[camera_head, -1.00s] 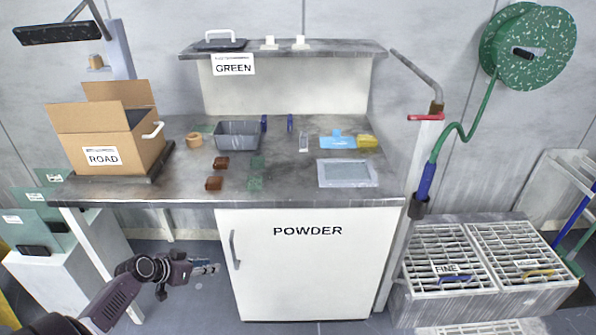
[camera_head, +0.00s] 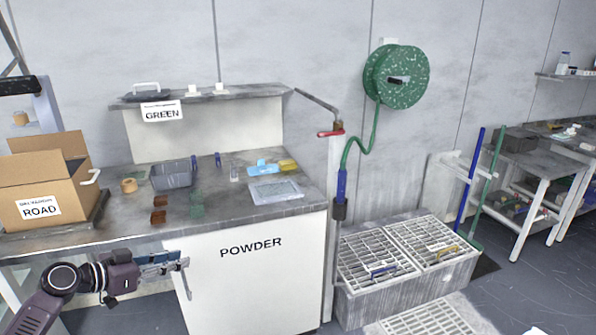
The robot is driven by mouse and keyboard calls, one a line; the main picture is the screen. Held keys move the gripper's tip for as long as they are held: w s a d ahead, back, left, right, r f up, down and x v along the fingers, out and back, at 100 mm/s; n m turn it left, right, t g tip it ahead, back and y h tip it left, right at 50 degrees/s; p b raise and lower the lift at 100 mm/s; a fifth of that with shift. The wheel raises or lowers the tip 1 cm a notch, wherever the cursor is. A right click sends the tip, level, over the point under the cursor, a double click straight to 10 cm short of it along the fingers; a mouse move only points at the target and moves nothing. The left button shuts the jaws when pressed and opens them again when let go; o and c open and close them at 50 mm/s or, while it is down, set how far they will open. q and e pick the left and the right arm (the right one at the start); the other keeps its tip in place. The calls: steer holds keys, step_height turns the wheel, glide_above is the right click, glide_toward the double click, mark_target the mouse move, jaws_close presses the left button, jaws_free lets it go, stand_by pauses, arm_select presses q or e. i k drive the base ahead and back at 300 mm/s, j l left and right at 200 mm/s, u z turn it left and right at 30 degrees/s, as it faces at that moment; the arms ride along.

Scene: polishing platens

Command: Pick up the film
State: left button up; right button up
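I cannot tell for sure which thing is the film. A flat pale sheet in a grey tray-like frame (camera_head: 276,191) lies at the right front of the grey worktop (camera_head: 225,211). My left gripper (camera_head: 172,263) is low at the left, in front of the white POWDER cabinet and below the worktop edge. Its fingers look blue-grey and overlap the cabinet's handle in the picture, so their gap is unclear. My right gripper is out of view.
A grey bin (camera_head: 172,175), a blue item (camera_head: 262,168) and a yellow sponge-like block (camera_head: 288,165) stand behind. A ROAD carton (camera_head: 38,208) is at left. A floor unit with grates (camera_head: 400,263) stands right of the cabinet (camera_head: 257,285), below a green hose reel (camera_head: 397,76).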

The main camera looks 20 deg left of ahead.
mark_target(262, 169)
steer(key=i+j+z, duration=0.15)
steer(key=z, duration=0.2)
steer(key=j+z, duration=0.4)
steer(key=i+j+z, duration=0.1)
steer(key=j+z, duration=0.25)
steer(key=i+j, duration=0.1)
steer(key=j, duration=1.25)
steer(key=i+j, duration=0.15)
steer(key=j, duration=0.8)
steer(key=k+j, duration=0.15)
steer(key=j, duration=0.1)
